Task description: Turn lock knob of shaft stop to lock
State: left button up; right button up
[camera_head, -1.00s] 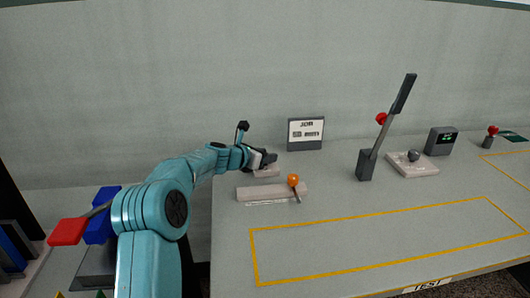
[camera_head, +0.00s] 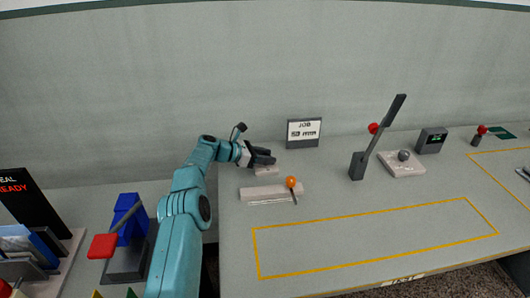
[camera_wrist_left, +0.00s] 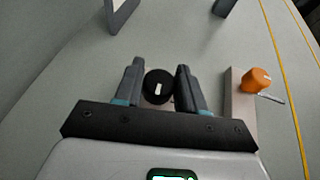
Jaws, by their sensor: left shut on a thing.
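A round black knob (camera_wrist_left: 158,86) with a white mark sits between the two fingers of my left gripper (camera_wrist_left: 157,78) in the wrist view. The fingers are shut on it from both sides. In the head view my left gripper (camera_head: 264,158) is over a small pale block (camera_head: 266,171) at the back left of the table, and the knob is hidden there by the fingers. Just in front is a longer pale block (camera_head: 262,193) with an orange knob (camera_head: 291,182) and a thin pin; the orange knob also shows in the wrist view (camera_wrist_left: 256,80). My right gripper is not in view.
A sign (camera_head: 304,132) stands behind the gripper. To the right are a tall dark lever (camera_head: 378,137), a pale block with a grey ball (camera_head: 403,156) and a display box (camera_head: 431,140). The yellow-outlined area (camera_head: 375,240) in front is clear.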

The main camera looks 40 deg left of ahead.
pick_arm(q)
jog(key=shift+w+r, duration=0.1)
jog(key=shift+r, duration=0.1)
jog(key=o, duration=0.9)
jog(key=shift+o, duration=0.4)
jog(key=shift+d+f, duration=0.1)
jog(key=v, duration=1.6)
jog(key=shift+b, duration=0.45)
